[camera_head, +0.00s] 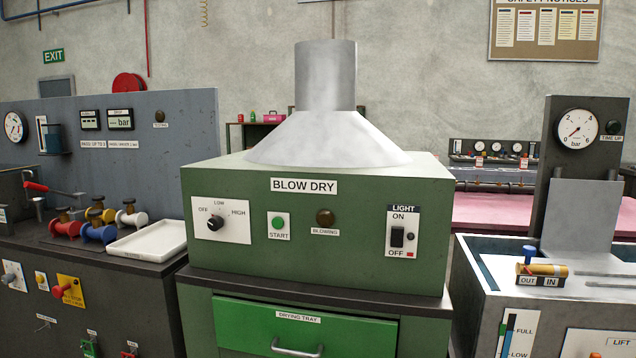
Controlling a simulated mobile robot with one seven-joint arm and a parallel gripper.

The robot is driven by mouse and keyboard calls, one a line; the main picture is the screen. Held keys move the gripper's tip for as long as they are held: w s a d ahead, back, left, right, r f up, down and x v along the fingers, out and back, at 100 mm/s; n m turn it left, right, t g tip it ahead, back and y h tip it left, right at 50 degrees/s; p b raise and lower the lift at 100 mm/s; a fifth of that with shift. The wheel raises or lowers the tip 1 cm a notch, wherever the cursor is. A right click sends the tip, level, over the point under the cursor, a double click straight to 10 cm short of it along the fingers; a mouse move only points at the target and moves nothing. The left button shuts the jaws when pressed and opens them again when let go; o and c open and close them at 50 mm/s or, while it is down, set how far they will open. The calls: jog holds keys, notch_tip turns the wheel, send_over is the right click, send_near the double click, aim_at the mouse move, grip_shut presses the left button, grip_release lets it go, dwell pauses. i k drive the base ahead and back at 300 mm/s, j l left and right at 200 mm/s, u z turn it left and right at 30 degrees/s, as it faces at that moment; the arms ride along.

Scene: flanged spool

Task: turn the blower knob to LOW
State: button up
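The blower knob (215,222) is a small black knob on a white plate (223,231) at the left of the front of the green BLOW DRY cabinet (295,233). The plate reads OFF at left, LOW at top and HIGH at right. The knob seems turned toward the upper left, on the OFF side, but it is too small to be sure. My gripper is not in view, and nothing covers the knob.
The same panel holds a green START button (278,222), a dark BLOWING lamp (325,217) and a LIGHT switch (397,237). Below is a green drawer (300,330) with a handle. A white tray (148,238) and several flanged spools stand to the left.

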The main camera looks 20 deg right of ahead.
aim_at(216, 223)
jog(key=i+j, duration=0.35)
jog(key=j, duration=0.15)
jog(key=i+j, duration=0.4)
jog(key=j, duration=0.15)
